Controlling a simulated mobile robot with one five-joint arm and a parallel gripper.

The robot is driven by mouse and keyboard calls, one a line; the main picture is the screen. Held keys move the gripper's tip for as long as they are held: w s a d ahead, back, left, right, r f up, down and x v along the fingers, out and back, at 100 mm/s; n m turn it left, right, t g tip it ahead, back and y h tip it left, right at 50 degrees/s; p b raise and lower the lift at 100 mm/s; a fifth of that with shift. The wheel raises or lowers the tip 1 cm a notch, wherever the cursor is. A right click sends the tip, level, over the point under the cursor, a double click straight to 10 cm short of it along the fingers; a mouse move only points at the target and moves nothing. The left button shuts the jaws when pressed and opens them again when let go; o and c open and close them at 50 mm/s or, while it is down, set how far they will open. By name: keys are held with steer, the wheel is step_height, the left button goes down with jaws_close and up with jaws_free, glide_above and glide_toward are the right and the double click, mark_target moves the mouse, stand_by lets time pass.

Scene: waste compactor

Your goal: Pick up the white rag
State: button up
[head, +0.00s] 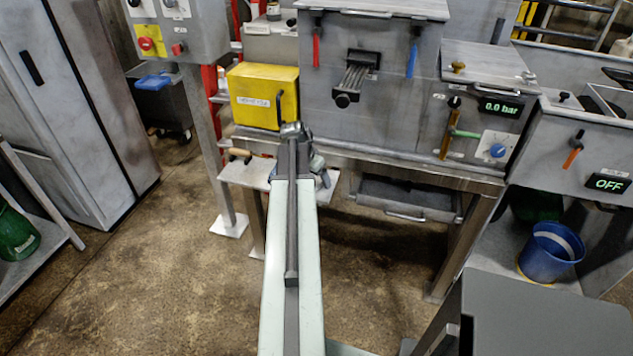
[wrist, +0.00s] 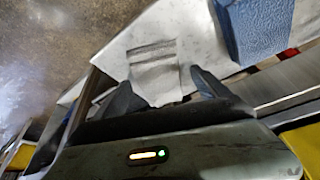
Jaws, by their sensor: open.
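The white rag (wrist: 157,70), with grey stripes across it, lies on a pale grey shelf (wrist: 118,52) in the wrist view. My gripper (wrist: 161,82) is open, with one dark finger on each side of the rag's near part. I cannot tell whether the fingers touch it. In the head view my arm reaches forward over the small shelf (head: 250,173) below the yellow box, and the arm hides the rag there.
A blue block-like object (wrist: 258,25) lies right of the rag. A wooden-handled tool (head: 240,153) lies on the shelf's left part. The yellow box (head: 253,96) and the grey machine (head: 375,65) stand behind. A blue bucket (head: 550,252) stands at right. Floor is clear at left.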

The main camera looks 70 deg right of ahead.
steer(key=shift+f, duration=0.15)
steer(key=c, duration=1.6)
steer(key=shift+r+p, duration=0.45)
steer(key=shift+r, duration=0.1)
step_height(320, 180, up, 4)
steer(key=p, duration=0.3)
steer(key=shift+f, duration=0.25)
steer(key=s+a+p, duration=0.1)
steer(key=s+a, duration=0.2)
steer(key=s, duration=1.2)
steer(key=shift+s+r, duration=0.4)
steer(key=o, duration=0.9)
steer(key=shift+a, duration=0.1)
steer(key=c, duration=0.6)
